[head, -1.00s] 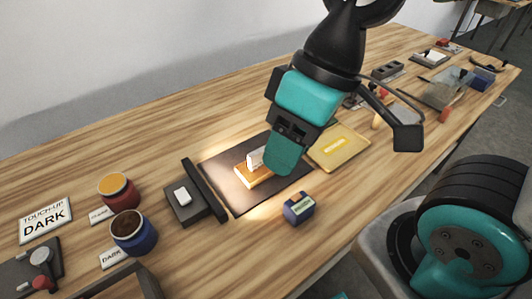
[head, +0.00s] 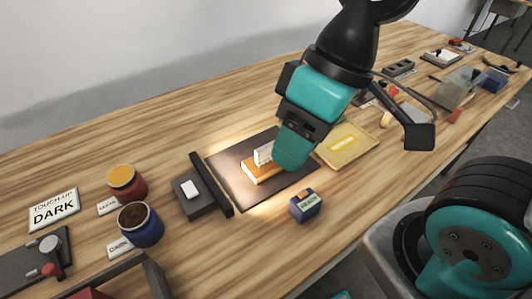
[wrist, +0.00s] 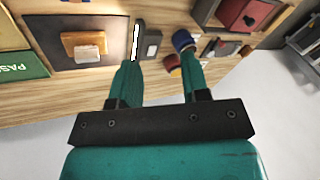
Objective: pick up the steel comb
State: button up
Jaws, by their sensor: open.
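I cannot make out for certain which thing is the steel comb. My gripper (wrist: 158,78) is open and empty, with its two teal fingers apart in the wrist view. In the head view my gripper (head: 292,152) hangs over the right part of a dark mat (head: 232,160) and hides some of it. An orange block (head: 258,172) with a pale upright piece lies on the mat beside the fingers. The block also shows at the upper left of the wrist view (wrist: 70,45), outside the jaws. Small tools at the far right are partly behind my arm.
A black bar and grey box (head: 196,197) stand left of the mat. Two jars (head: 140,225) and a sign (head: 54,208) are further left. A yellow tray (head: 358,140) lies right of the mat, and a small blue box (head: 305,205) in front. The back of the bench is clear.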

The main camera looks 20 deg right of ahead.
jog(key=shift+o, duration=0.5)
jog(key=n+h+b, duration=0.2)
jog(key=n+h, duration=0.2)
jog(key=n, duration=0.9)
send_over(266, 146)
notch_tip(266, 146, down, 7)
notch_tip(266, 146, down, 11)
jog(key=shift+s+a+f+p, duration=0.1)
jog(key=shift+s+f+p, duration=0.05)
jog(key=shift+p, duration=0.15)
jog(key=shift+f+p, duration=0.45)
jog(key=shift+f, duration=2.25)
grip_shut()
